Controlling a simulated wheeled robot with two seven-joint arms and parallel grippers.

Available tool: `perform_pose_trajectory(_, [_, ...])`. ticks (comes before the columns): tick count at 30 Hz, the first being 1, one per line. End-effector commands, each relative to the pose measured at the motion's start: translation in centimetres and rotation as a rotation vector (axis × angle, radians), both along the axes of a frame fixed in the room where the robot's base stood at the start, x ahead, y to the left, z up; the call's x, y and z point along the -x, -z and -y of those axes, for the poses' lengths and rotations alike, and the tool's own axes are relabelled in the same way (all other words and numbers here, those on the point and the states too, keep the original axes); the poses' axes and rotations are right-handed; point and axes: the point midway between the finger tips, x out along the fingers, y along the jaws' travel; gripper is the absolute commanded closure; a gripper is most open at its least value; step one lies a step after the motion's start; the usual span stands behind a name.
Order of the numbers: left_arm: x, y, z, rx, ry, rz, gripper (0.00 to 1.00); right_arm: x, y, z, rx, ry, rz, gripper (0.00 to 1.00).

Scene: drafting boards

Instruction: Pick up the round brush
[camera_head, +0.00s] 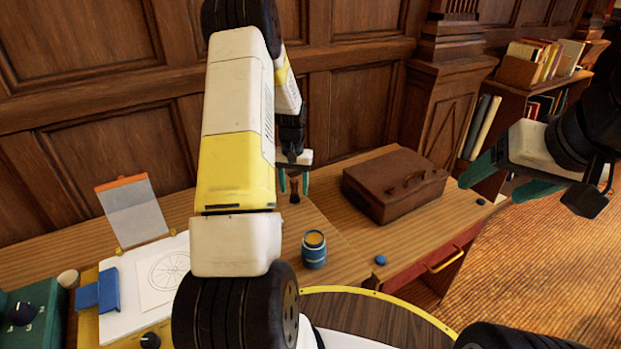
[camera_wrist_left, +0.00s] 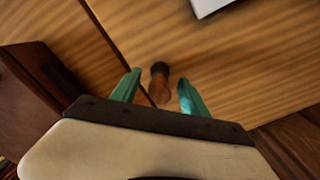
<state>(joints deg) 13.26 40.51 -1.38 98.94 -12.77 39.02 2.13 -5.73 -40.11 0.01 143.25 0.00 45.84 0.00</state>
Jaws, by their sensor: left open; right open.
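The round brush (camera_head: 294,194) is a small brown thing with a dark end, standing on the wooden desk near the back wall. It also shows in the left wrist view (camera_wrist_left: 160,88). My left gripper (camera_head: 294,183) is open, with its green fingers on either side of the brush in both views. In the left wrist view the gripper (camera_wrist_left: 159,77) shows a gap between each finger and the brush. How far the fingertips are above the desk I cannot tell. My right gripper (camera_head: 489,192) is open and empty at the right, away from the brush.
A brown leather case (camera_head: 395,187) lies right of the brush. A blue jar (camera_head: 314,256) stands in front. A blue knob-like thing (camera_head: 381,260) is near the desk's front edge. A drawing on a board (camera_head: 160,277) lies at left. Bare desk surrounds the brush.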

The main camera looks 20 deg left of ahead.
Motion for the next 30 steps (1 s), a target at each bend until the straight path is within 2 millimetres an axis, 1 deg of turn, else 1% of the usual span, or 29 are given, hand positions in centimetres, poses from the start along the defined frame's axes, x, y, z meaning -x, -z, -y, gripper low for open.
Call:
perform_pose_trajectory(6, [0.0,0.1,0.0,0.0,0.0,0.001,0.47,0.0,0.0,0.0,0.0,0.0,0.0,0.29])
perform_pose_trajectory(14, [0.0,0.1,0.0,0.0,0.0,0.001,0.98,0.0,0.0,0.0,0.0,0.0,0.0,0.29])
perform_pose_trajectory(15, [0.0,0.1,0.0,0.0,0.0,0.001,1.0,0.0,0.0,0.0,0.0,0.0,0.0,0.29])
perform_pose_trajectory(25, [-0.1,-0.1,0.0,0.0,0.001,0.002,1.0,0.0,0.0,0.0,0.0,0.0,0.0,0.29])
perform_pose_trajectory(30, [-0.1,-1.3,0.0,0.0,0.001,0.003,1.0,0.0,0.0,0.0,0.0,0.0,0.0,0.29])
